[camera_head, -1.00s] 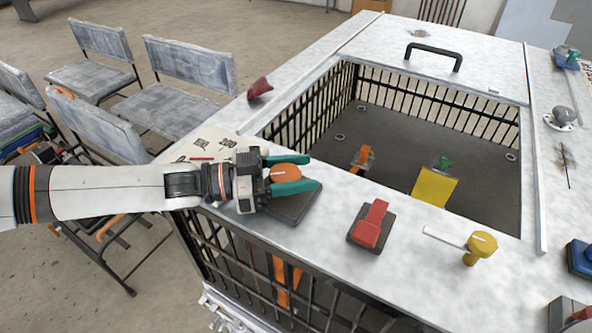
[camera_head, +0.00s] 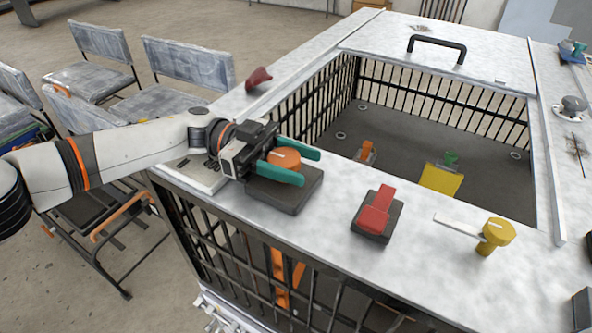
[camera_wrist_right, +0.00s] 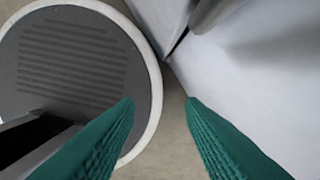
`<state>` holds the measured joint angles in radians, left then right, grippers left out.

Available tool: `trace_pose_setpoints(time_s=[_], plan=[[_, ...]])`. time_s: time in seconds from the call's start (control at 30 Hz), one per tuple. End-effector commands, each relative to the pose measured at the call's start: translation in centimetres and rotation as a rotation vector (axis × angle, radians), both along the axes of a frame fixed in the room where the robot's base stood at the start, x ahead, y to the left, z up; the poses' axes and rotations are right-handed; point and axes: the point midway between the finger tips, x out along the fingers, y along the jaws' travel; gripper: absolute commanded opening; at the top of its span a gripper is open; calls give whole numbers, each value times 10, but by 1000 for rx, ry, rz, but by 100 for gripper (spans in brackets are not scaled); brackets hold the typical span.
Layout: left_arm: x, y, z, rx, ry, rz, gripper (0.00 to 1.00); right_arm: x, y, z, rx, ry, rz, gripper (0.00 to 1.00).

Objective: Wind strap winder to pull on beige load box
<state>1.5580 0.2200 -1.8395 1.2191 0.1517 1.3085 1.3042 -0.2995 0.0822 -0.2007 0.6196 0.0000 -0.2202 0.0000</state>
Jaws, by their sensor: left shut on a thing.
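An orange round knob (camera_head: 285,157) with a pale line on top sits on a dark square base (camera_head: 284,192) at the near left corner of the white bench top; it looks like the strap winder. My left gripper (camera_head: 310,168) is shut on the knob, its teal fingers on either side. My right gripper (camera_wrist_right: 160,100) shows in the right wrist view with its two teal fingers apart and nothing between them. I cannot make out a beige load box in these views.
A red lever on a dark base (camera_head: 377,219) and a yellow knob with a pale arm (camera_head: 497,233) stand along the near rim. A barred pit holds a yellow plate (camera_head: 441,180) and an orange part (camera_head: 366,152). Folding chairs (camera_head: 188,64) stand at left.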

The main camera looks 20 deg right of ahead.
Motion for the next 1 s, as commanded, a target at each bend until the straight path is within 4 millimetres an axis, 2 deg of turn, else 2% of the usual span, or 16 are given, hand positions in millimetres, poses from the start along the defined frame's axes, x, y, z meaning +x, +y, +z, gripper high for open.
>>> trace_pose_setpoints(time_s=[0.03,0.3,0.93,0.97,1.0], plan=[[1,0,-3,-4,0,-30,25,0,0,-9,0,0,0,36],[-1,2,0,-4,2,-163,25,0,0,-24,0,0,-1,36],[-2,3,3,-5,3,-216,25,0,3,-28,4,0,-3,36],[-2,3,3,-5,3,-216,49,0,3,-28,4,0,-3,36],[-2,3,3,-5,3,-216,56,0,3,-28,4,0,-3,36]])
